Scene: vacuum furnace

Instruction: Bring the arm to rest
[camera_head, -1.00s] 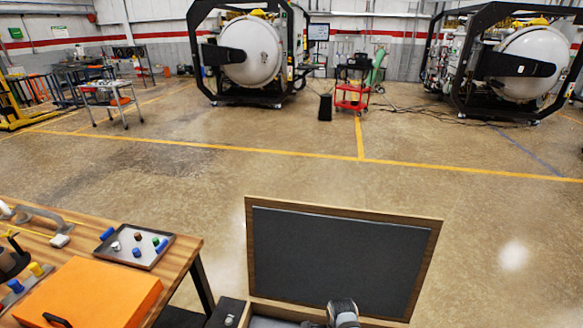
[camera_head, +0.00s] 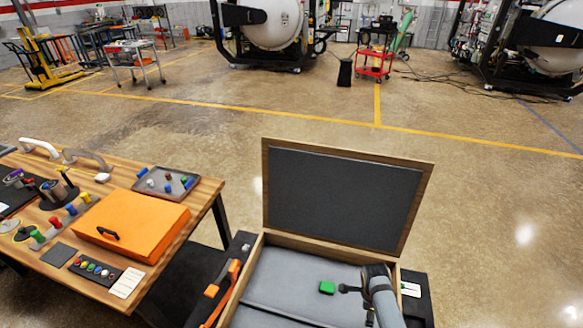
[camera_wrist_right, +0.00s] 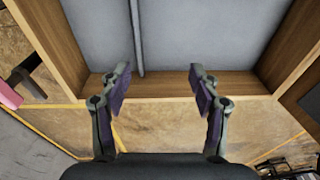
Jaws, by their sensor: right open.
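My right arm (camera_head: 382,292) reaches in at the lower right, over the open wooden case (camera_head: 252,262). My right gripper (camera_wrist_right: 158,78) is open in the right wrist view, with nothing between its fingers. They show in front of the case's wooden wall and grey lining; the exact gap cannot be told. A small green block (camera_head: 327,287) lies on the grey lining, left of the arm. My left gripper is not in view.
The case's lid (camera_head: 345,200) stands open at the back. A wooden table (camera_head: 205,190) at left holds an orange box (camera_head: 135,222), a tray (camera_head: 150,191) and small coloured parts. Orange and black items (camera_head: 228,280) lie beside the case.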

